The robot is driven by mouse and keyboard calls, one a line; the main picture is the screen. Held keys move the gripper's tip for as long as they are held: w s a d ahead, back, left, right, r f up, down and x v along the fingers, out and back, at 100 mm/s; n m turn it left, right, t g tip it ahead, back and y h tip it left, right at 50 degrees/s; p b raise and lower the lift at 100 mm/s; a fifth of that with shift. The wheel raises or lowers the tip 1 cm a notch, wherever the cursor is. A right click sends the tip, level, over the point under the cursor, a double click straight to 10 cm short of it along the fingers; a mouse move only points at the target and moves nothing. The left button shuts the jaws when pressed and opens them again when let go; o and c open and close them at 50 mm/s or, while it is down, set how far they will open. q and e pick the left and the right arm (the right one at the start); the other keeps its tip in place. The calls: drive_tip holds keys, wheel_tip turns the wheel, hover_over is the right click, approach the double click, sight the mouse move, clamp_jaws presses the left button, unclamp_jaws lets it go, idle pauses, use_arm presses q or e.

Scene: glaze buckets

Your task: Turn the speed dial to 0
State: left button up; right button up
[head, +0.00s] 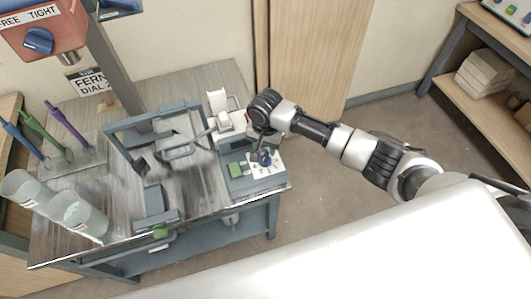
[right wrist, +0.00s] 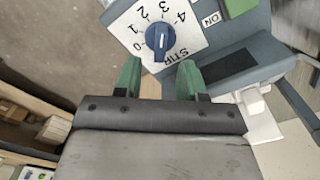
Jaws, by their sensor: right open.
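The speed dial (right wrist: 160,40) is a blue knob on a white plate marked STIR, with numbers 0 to 4 around it. In the right wrist view its long grip stands nearly upright in the picture; I cannot tell exactly which number it points to. In the head view the dial (head: 265,158) is at the table's right front corner. My right gripper (right wrist: 160,78) is open, its two green fingers apart and just short of the dial, with nothing between them. In the head view the right arm reaches in from the right to above the dial. My left gripper is out of view.
A green ON button (head: 235,170) sits beside the dial on the grey panel. A blue-grey frame (head: 150,113) and a white device (head: 217,102) stand behind. Clear containers (head: 78,215) are at the table's left. Another blue knob (head: 38,41) is at upper left. Floor right of the table is free.

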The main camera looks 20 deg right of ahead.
sight(266, 155)
drive_tip(key=shift+f, duration=2.3)
clamp_jaws()
